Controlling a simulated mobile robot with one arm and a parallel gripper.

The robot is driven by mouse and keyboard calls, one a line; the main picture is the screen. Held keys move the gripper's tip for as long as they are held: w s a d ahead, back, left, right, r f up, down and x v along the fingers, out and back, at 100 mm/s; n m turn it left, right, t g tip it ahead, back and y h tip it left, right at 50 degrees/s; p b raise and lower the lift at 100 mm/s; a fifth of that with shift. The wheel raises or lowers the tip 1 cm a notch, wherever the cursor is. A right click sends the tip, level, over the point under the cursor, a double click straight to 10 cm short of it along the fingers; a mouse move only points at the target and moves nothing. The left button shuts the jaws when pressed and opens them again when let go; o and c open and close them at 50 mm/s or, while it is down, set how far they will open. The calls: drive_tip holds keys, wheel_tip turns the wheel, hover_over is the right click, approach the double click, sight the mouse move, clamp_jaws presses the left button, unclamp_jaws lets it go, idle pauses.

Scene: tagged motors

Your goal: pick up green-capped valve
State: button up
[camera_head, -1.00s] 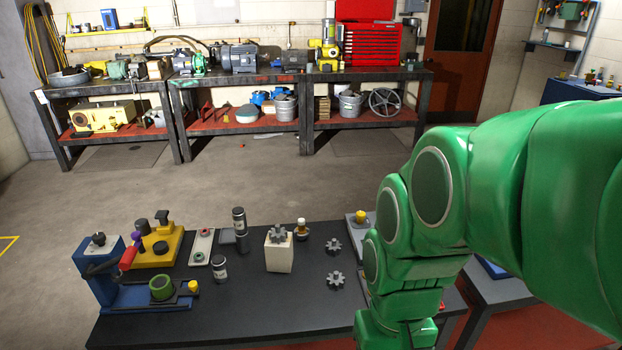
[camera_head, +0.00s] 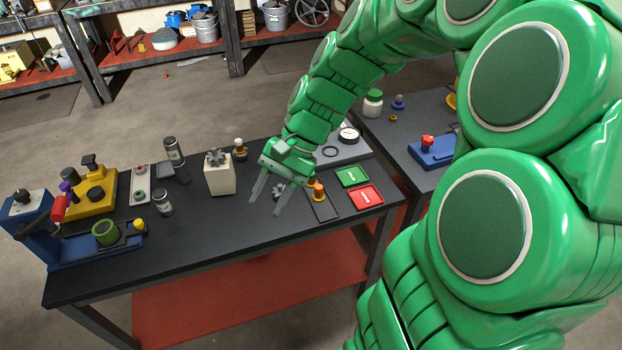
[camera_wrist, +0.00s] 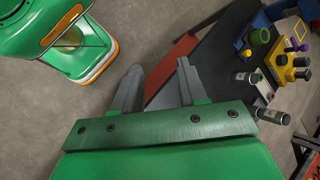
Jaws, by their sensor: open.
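My gripper (camera_head: 264,207) is open and empty. Its two fingers point down above the front middle of the dark table (camera_head: 225,227), between a pale block and a dark tray. The fingers also show in the wrist view (camera_wrist: 158,68), with nothing between them. A small white body with a green cap (camera_head: 372,102) stands upright on the right-hand table, behind and right of my gripper; I cannot tell for sure that it is the valve. A green ring-shaped part (camera_head: 105,232) sits on the blue fixture at the left.
Near my gripper are the pale block with a gear (camera_head: 220,178), an orange-topped part (camera_head: 318,190), and green (camera_head: 352,176) and red (camera_head: 365,197) trays. A gauge (camera_head: 348,135) is behind. A blue box with a red knob (camera_head: 432,150) is on the right table. The front table strip is clear.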

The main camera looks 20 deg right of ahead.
drive_tip(key=w+d+f+m+t+y, duration=0.3)
drive_tip(key=w+d+f+m, duration=0.35)
drive_tip(key=w, duration=0.25)
drive_tip(key=w+d+f+m+t+y, duration=0.2)
drive_tip(key=w+d+f+m, duration=0.35)
drive_tip(key=w+d, duration=0.35)
drive_tip(key=w+d+f+m+t, duration=0.1)
drive_tip(key=d+f, duration=0.1)
drive_tip(key=f, duration=0.1)
drive_tip(key=w+d+f+m+t, duration=0.1)
drive_tip(key=d+f+m, duration=0.1)
drive_tip(key=d, duration=0.1)
drive_tip(key=w+d+f+m+t, duration=0.1)
drive_tip(key=d+f+m, duration=0.1)
drive_tip(key=d+f, duration=0.1)
drive_tip(key=shift+w+d+f, duration=0.1)
drive_tip(key=shift+d+f, duration=0.05)
drive_tip(key=shift+f, duration=0.15)
drive_tip(key=shift+f+t, duration=0.15)
drive_tip(key=shift+t, duration=0.25)
drive_tip(key=shift+x, duration=3.8)
clamp_jaws()
